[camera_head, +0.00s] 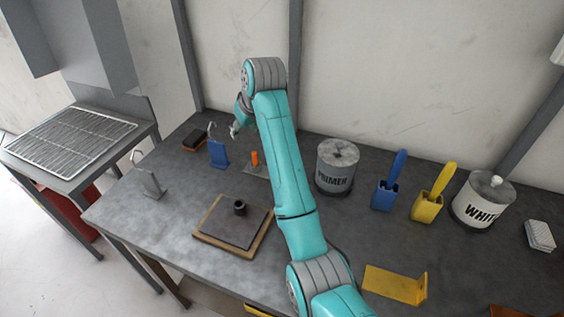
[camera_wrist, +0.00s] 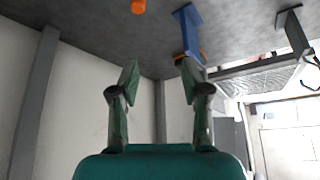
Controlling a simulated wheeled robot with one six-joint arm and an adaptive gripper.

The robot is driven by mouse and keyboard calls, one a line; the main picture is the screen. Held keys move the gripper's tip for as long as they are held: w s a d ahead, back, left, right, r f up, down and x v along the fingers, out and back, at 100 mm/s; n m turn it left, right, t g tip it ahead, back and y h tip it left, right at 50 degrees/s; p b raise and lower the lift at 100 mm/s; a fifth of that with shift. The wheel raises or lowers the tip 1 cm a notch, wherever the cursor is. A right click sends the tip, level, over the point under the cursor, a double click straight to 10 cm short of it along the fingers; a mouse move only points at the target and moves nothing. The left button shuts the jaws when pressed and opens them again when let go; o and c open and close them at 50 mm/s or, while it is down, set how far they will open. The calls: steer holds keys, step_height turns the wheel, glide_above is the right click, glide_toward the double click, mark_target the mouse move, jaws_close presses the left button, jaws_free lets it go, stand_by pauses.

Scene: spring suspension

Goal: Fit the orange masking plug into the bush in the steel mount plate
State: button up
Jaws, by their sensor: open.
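The orange masking plug (camera_head: 254,158) stands upright on a small grey base at the back of the bench, left of my arm. Its orange end also shows at the top edge of the wrist view (camera_wrist: 138,6). The steel mount plate (camera_head: 215,224) lies flat on a wooden board, with the dark, round bush (camera_head: 239,207) standing up from it. My gripper (camera_head: 234,130) is above the bench, behind and left of the plug. In the wrist view my gripper (camera_wrist: 164,80) has its two fingers spread, with nothing between them. My arm hides part of the plug's base.
A blue stand (camera_head: 218,153) is close left of the plug. A grey hook stand (camera_head: 150,183) is farther left. The primer tin (camera_head: 337,168), blue holder (camera_head: 386,195), yellow holder (camera_head: 427,206) and white tin (camera_head: 483,202) stand right of my arm. Bench space left of the plate is clear.

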mark_target(255, 153)
steer(key=s+d+g+h, duration=0.1)
steer(key=s+d, duration=0.1)
steer(key=d, duration=0.2)
steer(key=shift+x, duration=5.8)
steer(key=shift+w+d, duration=0.1)
steer(key=shift+d, duration=0.05)
jaws_close()
